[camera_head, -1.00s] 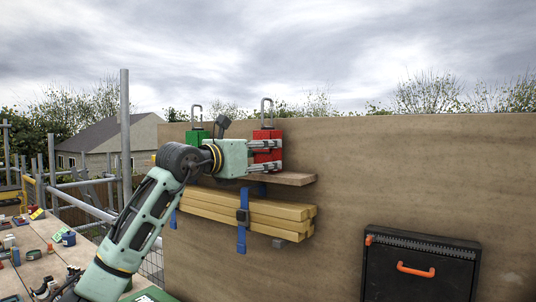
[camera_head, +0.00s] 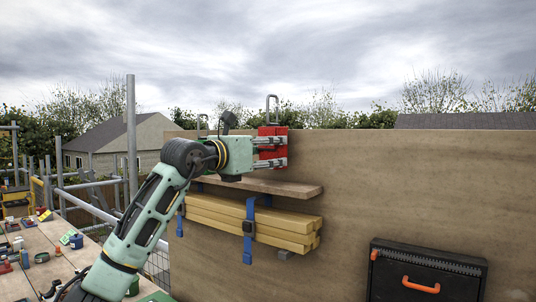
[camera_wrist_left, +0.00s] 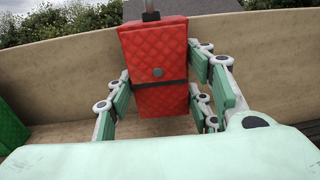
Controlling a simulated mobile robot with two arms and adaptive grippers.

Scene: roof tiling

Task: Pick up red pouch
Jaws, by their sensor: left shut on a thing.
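The red pouch (camera_head: 269,131) is a quilted block with a metal loop on top. My left gripper (camera_head: 272,152) is shut on it, with fingers on both sides, and holds it a little above the wooden shelf (camera_head: 285,187) on the board. In the left wrist view the pouch (camera_wrist_left: 155,45) is upright between the fingers of the left gripper (camera_wrist_left: 160,100), with a dark strap and a round button on its front. My right gripper is in neither view.
A green pouch (camera_wrist_left: 10,130) stands left of the red one, mostly hidden by my arm in the head view. Strapped timber (camera_head: 270,222) hangs under the shelf. A black case (camera_head: 425,270) is at lower right. A cluttered bench (camera_head: 45,240) is at left.

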